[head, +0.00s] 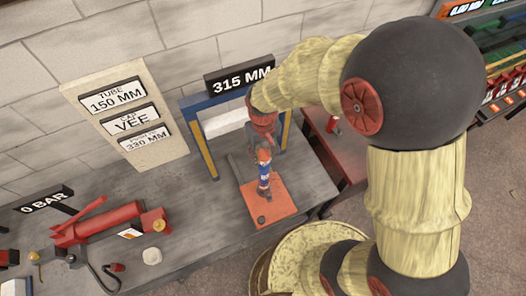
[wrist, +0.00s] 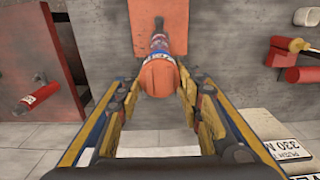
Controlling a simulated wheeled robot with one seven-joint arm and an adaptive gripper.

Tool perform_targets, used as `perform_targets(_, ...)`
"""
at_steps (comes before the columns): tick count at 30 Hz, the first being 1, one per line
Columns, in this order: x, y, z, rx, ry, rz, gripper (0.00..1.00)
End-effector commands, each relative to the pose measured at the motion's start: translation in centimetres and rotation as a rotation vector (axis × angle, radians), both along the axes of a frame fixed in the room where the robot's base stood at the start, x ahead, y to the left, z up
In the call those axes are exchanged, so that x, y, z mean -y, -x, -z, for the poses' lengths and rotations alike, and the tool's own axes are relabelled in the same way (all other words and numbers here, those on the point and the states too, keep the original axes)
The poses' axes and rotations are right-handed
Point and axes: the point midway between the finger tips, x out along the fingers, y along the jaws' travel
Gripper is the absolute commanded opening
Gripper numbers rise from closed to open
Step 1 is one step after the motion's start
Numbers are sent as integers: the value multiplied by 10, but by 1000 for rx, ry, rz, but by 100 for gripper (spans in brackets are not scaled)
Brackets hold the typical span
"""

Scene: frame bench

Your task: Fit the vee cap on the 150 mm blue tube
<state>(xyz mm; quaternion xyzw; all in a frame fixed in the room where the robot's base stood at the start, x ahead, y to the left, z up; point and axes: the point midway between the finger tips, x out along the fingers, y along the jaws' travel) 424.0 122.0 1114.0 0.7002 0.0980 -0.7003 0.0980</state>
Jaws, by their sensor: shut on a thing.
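A blue tube (head: 264,184) with white markings stands upright on an orange plate (head: 278,204) on the grey bench. It also shows below my gripper in the wrist view (wrist: 159,48). A rounded orange piece (wrist: 158,77), which looks like the vee cap, is at the top of the tube in line with it. My gripper (wrist: 160,88) is shut on this piece, one finger on each side. In the head view the orange piece (head: 263,156) is just under my wrist. The vee shape is not visible, and I cannot tell whether the piece is seated on the tube.
A blue and yellow frame (head: 202,150) with a white bar stands close behind the plate, under a 315 MM sign (head: 239,80). A wall board (head: 152,146) reads TUBE 150 MM, CAP VEE and 330 MM. A red pump (head: 98,222) lies at the left of the bench.

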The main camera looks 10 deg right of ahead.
Motion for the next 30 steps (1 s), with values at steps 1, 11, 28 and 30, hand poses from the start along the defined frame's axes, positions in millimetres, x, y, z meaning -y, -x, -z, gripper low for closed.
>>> perform_targets(1,0,0,2,0,0,0,8)
perform_targets(11,0,0,9,0,0,0,8)
perform_targets(28,0,0,22,0,0,0,8)
perform_targets(30,0,0,23,0,0,0,8)
